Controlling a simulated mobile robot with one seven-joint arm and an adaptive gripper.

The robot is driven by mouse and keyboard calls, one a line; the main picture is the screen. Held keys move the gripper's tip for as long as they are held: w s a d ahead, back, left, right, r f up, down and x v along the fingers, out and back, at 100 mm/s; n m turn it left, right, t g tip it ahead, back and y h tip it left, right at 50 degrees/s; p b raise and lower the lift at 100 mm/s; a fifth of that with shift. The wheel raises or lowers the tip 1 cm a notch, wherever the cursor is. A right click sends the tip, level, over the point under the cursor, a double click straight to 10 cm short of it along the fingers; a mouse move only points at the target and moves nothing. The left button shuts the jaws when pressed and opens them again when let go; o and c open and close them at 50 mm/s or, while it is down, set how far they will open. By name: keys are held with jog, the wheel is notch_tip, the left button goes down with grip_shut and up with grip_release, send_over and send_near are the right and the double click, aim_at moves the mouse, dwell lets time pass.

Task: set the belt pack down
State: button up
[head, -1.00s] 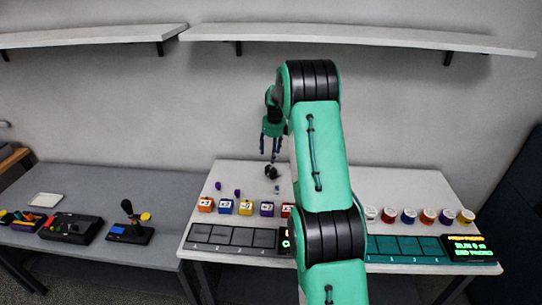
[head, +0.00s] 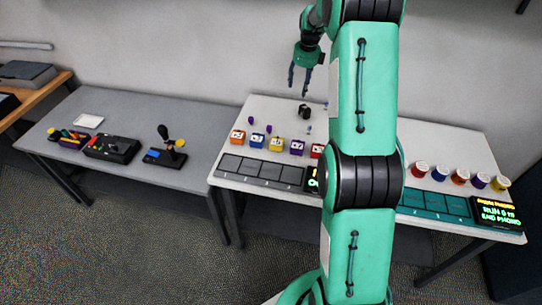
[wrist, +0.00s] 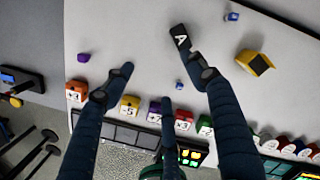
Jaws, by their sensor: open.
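The belt pack is most likely the small black block (head: 305,111) on the white table. It also appears to be the black piece marked "A" (wrist: 179,38) in the wrist view, beside the tip of the right finger. My gripper (head: 299,92) is open, with its fingers pointing down just above the black block. In the wrist view my gripper (wrist: 165,82) has its fingers spread with nothing between them but a tiny blue piece farther down on the table. I cannot tell whether a fingertip touches the black piece.
Several numbered coloured boxes (head: 277,143) stand behind grey pads (head: 262,170). Coloured cups (head: 460,176) and a lit display (head: 494,212) are at right. A yellow object (wrist: 256,62) lies right of my fingers. A grey table (head: 130,130) at left holds a joystick (head: 166,150).

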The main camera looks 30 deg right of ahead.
jog(key=s+a+r+n+t, duration=0.1)
jog(key=s+a+r+n, duration=0.7)
jog(key=a+r, duration=0.45)
jog(key=s+a+r+n+t, duration=0.1)
jog(key=s+a+r+n, duration=0.75)
jog(key=a, duration=0.65)
jog(key=s+a+n, duration=0.5)
jog(key=s, duration=0.4)
jog(key=s+a+n+t, duration=0.1)
jog(key=s+a+n, duration=0.4)
jog(key=s, duration=0.5)
jog(key=s+a+n+t, duration=0.1)
jog(key=s+a+n, duration=0.4)
jog(key=s+n, duration=0.2)
jog(key=shift+s+a+f, duration=0.3)
jog(key=shift+s, duration=0.95)
